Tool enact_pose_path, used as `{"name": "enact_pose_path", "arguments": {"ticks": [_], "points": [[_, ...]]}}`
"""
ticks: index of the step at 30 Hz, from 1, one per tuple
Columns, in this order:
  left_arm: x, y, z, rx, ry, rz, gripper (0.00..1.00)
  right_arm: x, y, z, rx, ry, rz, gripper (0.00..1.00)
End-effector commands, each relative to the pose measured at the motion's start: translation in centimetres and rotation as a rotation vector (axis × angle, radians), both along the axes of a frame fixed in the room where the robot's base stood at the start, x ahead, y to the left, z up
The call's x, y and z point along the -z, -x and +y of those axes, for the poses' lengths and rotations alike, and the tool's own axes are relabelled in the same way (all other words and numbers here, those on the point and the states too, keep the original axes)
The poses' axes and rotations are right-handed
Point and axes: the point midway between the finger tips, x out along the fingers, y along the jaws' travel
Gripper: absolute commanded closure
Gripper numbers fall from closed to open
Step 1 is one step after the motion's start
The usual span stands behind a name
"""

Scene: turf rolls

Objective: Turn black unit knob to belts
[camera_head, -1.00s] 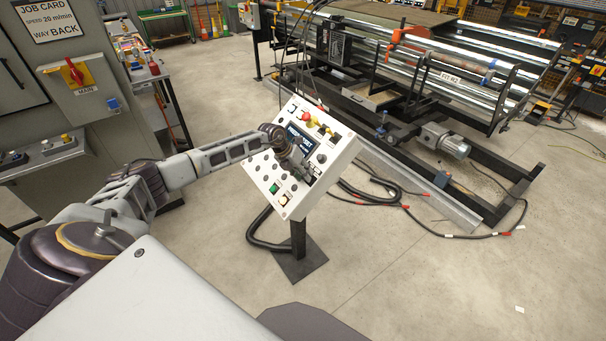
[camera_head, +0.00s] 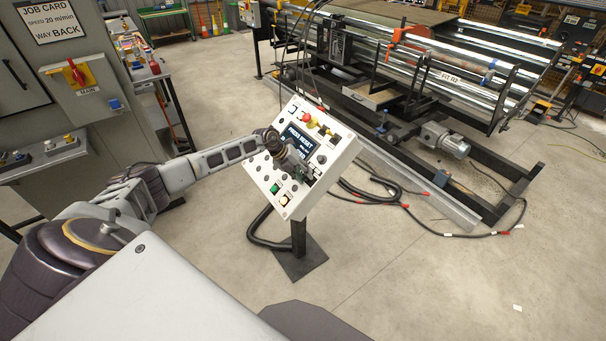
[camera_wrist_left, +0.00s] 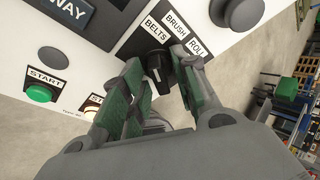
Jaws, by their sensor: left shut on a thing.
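The black unit knob (camera_wrist_left: 157,66) shows in the left wrist view, with a white mark on its face. It sits below the labels BELTS (camera_wrist_left: 156,30), BRUSH (camera_wrist_left: 177,24) and ROLL (camera_wrist_left: 196,47); which label it points at is hard to tell. My left gripper (camera_wrist_left: 162,76) has green-padded fingers on both sides of the knob and is shut on it. In the head view my left gripper (camera_head: 301,172) is at the right-hand lower part of the tilted white control panel (camera_head: 334,165) and hides the knob. My right gripper is not in view.
The panel screen (camera_head: 299,138) reads PRESS RESET. A green START button (camera_wrist_left: 39,94) and a lit button lie left of the gripper in the wrist view. A red emergency button (camera_head: 306,118) is on the panel's upper part. Cables (camera_head: 385,190) lie on the floor behind.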

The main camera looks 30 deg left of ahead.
Motion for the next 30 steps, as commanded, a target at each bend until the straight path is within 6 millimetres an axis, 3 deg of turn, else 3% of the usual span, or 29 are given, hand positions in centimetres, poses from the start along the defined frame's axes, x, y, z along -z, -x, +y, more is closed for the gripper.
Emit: {"name": "enact_pose_path", "arguments": {"ticks": [4,5,6,20,30], "points": [[-0.1,-0.1,0.1,-0.001,-0.001,-0.003,0.94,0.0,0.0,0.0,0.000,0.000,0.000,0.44],[-0.1,-0.1,0.1,-0.001,-0.001,-0.003,0.69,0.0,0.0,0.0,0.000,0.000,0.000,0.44],[-0.1,-0.1,0.1,-0.001,-0.001,-0.003,0.66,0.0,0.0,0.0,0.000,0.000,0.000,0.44],[-0.3,0.1,0.2,0.001,-0.001,-0.002,0.66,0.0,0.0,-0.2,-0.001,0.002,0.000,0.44],[-2.4,1.1,1.3,0.000,-0.003,-0.002,0.66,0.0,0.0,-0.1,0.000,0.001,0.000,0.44]]}}
